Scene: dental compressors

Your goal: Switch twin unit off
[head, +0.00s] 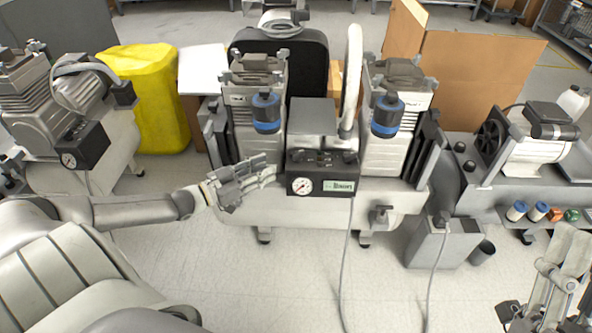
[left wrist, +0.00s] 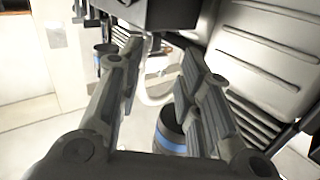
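The twin unit is the large compressor in the middle of the head view, with two motor heads over a pale tank (head: 290,212). Its black control box (head: 322,180) carries a round gauge (head: 302,187) and a green-white label. The switch cannot be made out clearly. My left gripper (head: 272,174) is just left of the box, in front of the tank; contact cannot be told. In the left wrist view its fingers (left wrist: 160,62) are apart with nothing held between them, and a dark box (left wrist: 160,12) shows ahead. My right gripper (head: 512,316) is at the bottom right, partly cut off.
Another compressor (head: 45,120) stands at the left, by a yellow covered object (head: 150,95). At the right are a smaller unit (head: 535,150) and a grey bin (head: 440,245). Cables (head: 346,270) hang to the floor. The front floor is partly clear.

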